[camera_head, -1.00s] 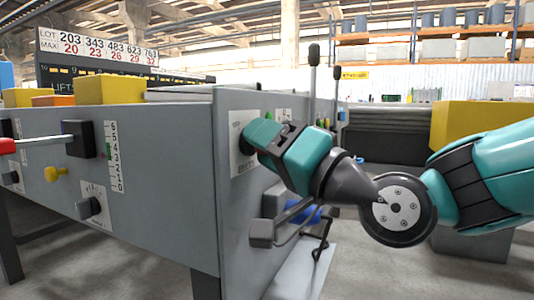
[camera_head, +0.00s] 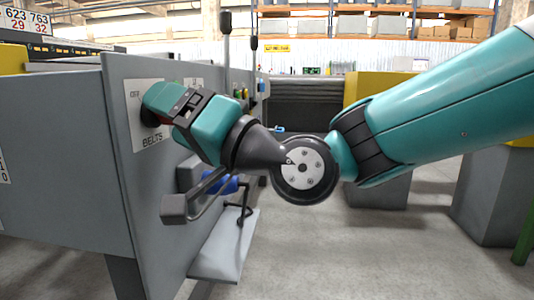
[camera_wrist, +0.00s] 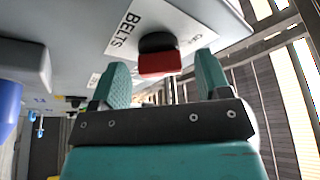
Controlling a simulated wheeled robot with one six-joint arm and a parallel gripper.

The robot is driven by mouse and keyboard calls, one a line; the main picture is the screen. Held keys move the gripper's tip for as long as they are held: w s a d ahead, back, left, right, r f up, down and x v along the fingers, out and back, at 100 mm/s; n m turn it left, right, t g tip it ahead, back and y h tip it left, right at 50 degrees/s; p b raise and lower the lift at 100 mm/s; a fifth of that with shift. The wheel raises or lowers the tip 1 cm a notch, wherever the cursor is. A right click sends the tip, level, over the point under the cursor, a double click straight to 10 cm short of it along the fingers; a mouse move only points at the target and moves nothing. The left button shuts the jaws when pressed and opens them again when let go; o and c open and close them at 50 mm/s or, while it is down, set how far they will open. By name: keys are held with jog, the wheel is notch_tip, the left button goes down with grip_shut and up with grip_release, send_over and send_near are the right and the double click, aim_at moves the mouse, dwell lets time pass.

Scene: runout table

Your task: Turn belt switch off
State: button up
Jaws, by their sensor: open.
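The belt switch (camera_wrist: 158,55) is a black knob with a red front face, on a white plate marked BELTS (camera_wrist: 127,28). In the wrist view it shows just ahead of my gripper (camera_wrist: 163,72), between the lines of its two teal fingers. The fingers are apart, and I cannot tell whether either touches the knob. In the head view my gripper (camera_head: 155,101) is right at the BELTS plate (camera_head: 147,137) on the grey panel. There the knob is mostly hidden by the fingers. The word OFF shows at the plate's upper left.
Below my gripper a grey lever handle (camera_head: 176,208) and a blue part (camera_head: 222,184) stick out from the panel. A thin dark upright lever (camera_head: 226,45) rises behind the panel's top edge. Open floor (camera_head: 320,260) lies to the right.

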jog(key=b+v, duration=0.4)
jog(key=v, duration=1.2)
jog(key=shift+s+d, duration=0.15)
jog(key=shift+s, duration=0.05)
jog(key=s+d+r+n+g+h+p, duration=0.1)
jog(key=s+d+r+g+h+p, duration=0.5)
jog(key=p, duration=0.8)
jog(key=s+d+r+n+g+h+p, duration=0.1)
jog(key=s+d+r+h+p, duration=0.15)
jog(key=d+h+p, duration=0.9)
jog(key=a+r+y+p, duration=0.1)
jog(key=a+r+p, duration=0.2)
jog(key=r+p, duration=3.2)
jog(key=p, duration=0.2)
jog(key=shift+s+a+y+p, duration=0.25)
jog(key=shift+y+p, duration=0.1)
jog(key=shift+p, duration=0.05)
